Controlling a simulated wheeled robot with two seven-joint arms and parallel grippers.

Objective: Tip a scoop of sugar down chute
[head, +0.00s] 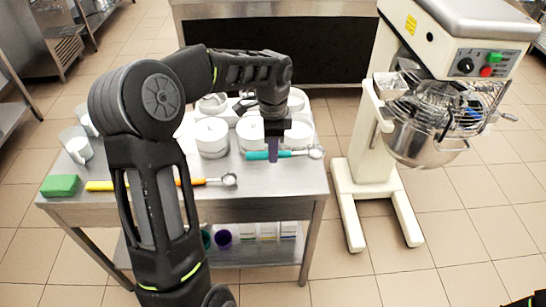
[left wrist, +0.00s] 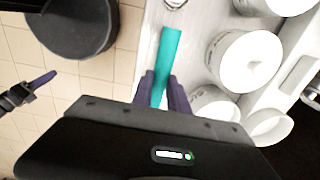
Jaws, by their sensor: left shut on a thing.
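A scoop with a teal handle (head: 285,154) and a round metal bowl (head: 316,152) lies along the table's right side. My left gripper (head: 273,151) is shut on the teal handle; in the left wrist view its purple fingers (left wrist: 162,92) sit either side of the handle (left wrist: 170,50). The bowl is only partly in that view, at the top edge. White round tubs (head: 212,137) stand behind the scoop; which holds sugar I cannot tell. A small metal chute (head: 390,86) sits on the mixer's guard. My right gripper (left wrist: 40,82) shows partly at the left wrist view's left edge.

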